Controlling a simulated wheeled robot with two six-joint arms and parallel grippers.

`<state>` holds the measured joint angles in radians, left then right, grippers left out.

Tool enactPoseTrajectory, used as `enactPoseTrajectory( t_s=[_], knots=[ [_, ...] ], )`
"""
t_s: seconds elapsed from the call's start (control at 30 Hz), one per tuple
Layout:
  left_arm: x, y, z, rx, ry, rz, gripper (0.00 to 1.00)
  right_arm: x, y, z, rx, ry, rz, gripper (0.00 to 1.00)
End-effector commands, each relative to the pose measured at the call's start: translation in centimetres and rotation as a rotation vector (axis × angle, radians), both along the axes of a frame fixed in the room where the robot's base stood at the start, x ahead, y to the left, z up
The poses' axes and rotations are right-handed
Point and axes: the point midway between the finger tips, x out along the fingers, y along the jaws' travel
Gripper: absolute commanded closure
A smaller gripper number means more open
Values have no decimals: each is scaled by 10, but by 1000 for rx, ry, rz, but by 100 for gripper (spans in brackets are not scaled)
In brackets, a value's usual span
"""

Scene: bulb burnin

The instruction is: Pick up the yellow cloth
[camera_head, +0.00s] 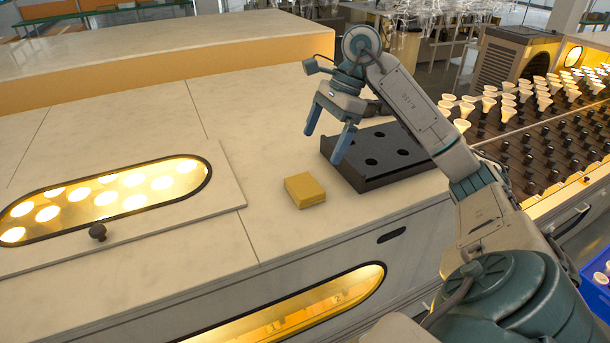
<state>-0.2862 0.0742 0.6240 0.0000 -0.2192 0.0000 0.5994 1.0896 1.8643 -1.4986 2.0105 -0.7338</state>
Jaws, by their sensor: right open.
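The yellow cloth (305,190) is a small folded square block. It lies flat on the pale counter, just left of and in front of the black tray. My right gripper (324,144) is above the counter, up and slightly right of the cloth, with its two blue fingers apart and nothing between them. It does not touch the cloth. One finger overlaps the left edge of the black tray in the picture. My left gripper is not in view.
The black tray (372,182) with round holes sits right of the cloth. A lit window panel with a dark knob (98,232) is at left. Racks of bulbs (545,95) stand at right, and a blue crate (597,283) is at the lower right. Counter left of the cloth is clear.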

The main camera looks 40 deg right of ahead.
Motion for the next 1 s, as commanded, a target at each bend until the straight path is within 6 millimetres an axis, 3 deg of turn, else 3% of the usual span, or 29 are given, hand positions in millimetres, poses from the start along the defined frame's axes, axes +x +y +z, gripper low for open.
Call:
enactPoseTrajectory(
  t_s=[0.1,0.23,0.37,0.53,0.63,0.73,1.0],
  knots=[
    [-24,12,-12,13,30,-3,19,1,5,-17,1,1,2,0],
    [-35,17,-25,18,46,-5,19,4,13,-38,4,2,1,0],
    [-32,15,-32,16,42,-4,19,5,19,-51,2,1,1,0],
    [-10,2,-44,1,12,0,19,6,27,-69,2,0,3,0],
    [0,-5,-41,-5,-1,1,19,5,34,-81,1,4,2,0],
    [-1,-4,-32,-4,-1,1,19,7,38,-88,2,4,1,0],
    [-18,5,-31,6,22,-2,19,9,41,-98,1,0,-1,0]
  ],
)
